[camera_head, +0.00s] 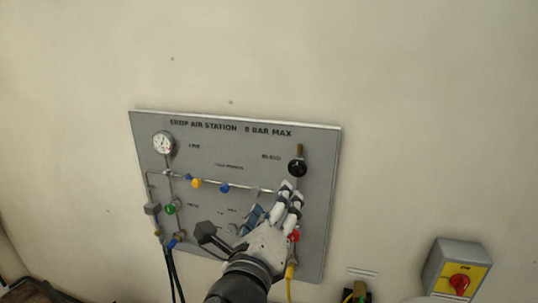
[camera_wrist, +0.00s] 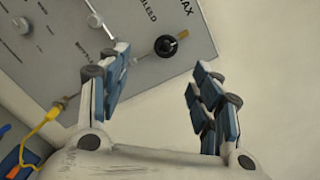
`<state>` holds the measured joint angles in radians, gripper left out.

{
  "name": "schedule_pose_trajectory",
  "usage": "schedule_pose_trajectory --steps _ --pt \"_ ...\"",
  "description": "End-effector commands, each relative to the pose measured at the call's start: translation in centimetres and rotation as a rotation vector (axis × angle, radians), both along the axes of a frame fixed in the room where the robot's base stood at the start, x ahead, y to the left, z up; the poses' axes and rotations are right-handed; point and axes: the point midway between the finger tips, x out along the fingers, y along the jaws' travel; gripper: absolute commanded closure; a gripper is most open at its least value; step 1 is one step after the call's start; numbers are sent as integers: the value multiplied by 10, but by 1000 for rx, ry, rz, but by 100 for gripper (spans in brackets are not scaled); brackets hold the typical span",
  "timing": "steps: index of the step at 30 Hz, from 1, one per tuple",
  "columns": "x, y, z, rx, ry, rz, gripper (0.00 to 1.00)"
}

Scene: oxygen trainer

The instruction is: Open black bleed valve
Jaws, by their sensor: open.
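The black bleed valve (camera_head: 298,168) is a round black knob at the right of the grey panel (camera_head: 230,150), beside the word BLEED and below a brass fitting. In the wrist view the black knob (camera_wrist: 166,46) shows at the upper middle, with a light mark on its face. My gripper (camera_head: 287,190) is in front of the panel, just below the black knob. In the wrist view my gripper (camera_wrist: 160,85) has its two fingers apart with nothing between them. The knob appears beyond the fingertips, nearer the left finger; contact is not visible.
A gauge (camera_head: 163,143), yellow knob (camera_head: 196,183), blue knob (camera_head: 224,188) and green knob (camera_head: 170,210) are on the panel. A red knob (camera_head: 294,237) is beside my gripper. A yellow hose (camera_head: 290,272) hangs below. A red-yellow switch box (camera_head: 458,270) is at lower right.

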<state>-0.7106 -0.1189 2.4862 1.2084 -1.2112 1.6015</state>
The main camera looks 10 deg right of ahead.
Motion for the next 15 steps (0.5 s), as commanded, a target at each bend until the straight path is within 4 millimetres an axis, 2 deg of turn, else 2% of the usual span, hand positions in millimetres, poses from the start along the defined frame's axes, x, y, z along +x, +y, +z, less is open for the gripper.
schedule_pose_trajectory --steps 3,7,15 --pt "-3 -5 6 30 -30 -43 41" --pt "6 -11 5 33 -34 -52 41" --pt "56 -34 5 32 -32 -54 41"
